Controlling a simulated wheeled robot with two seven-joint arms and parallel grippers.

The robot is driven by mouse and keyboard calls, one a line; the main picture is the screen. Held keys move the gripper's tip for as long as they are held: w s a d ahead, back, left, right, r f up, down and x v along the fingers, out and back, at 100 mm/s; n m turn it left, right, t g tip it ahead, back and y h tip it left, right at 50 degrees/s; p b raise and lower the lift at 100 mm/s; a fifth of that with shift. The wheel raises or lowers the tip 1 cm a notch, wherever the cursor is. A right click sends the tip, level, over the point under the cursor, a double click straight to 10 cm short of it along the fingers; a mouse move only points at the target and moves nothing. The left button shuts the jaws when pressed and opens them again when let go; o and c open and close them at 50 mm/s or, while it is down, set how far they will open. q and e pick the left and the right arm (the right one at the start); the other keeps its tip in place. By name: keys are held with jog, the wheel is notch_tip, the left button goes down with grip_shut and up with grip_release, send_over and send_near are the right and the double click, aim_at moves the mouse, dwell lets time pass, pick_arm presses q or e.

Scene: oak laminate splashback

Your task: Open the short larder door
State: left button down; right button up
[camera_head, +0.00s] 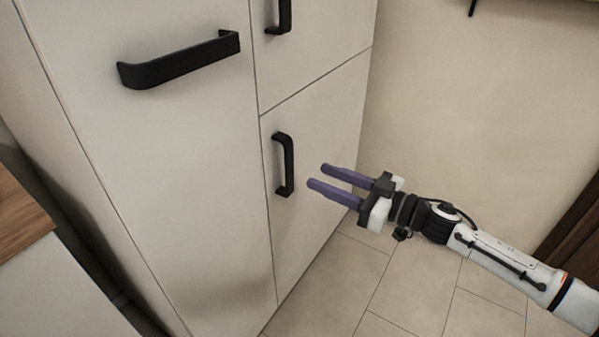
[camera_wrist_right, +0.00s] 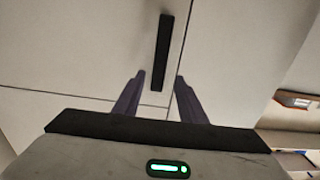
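The short larder door (camera_head: 315,160) is the lower right cream panel in the head view, and it is shut. Its black vertical bar handle (camera_head: 284,164) is near the door's left edge. My right gripper (camera_head: 318,176) is open and empty, a little to the right of this handle and apart from it. Its two purple fingers point at the handle. In the right wrist view a black handle (camera_wrist_right: 162,52) stands ahead, between the lines of the open fingers (camera_wrist_right: 155,96). My left gripper is not in view.
A wide door with a slanting black handle (camera_head: 180,60) is on the left. Another door with a black handle (camera_head: 279,14) is above the short door. A wooden worktop (camera_head: 18,215) is at far left. The tiled floor (camera_head: 400,290) is clear below my right arm.

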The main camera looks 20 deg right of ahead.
aim_at(291, 164)
jog(key=x, duration=0.7)
jog(key=shift+w+a+b, duration=0.1)
jog(key=shift+w+b, duration=0.05)
jog(key=shift+b, duration=0.25)
grip_shut()
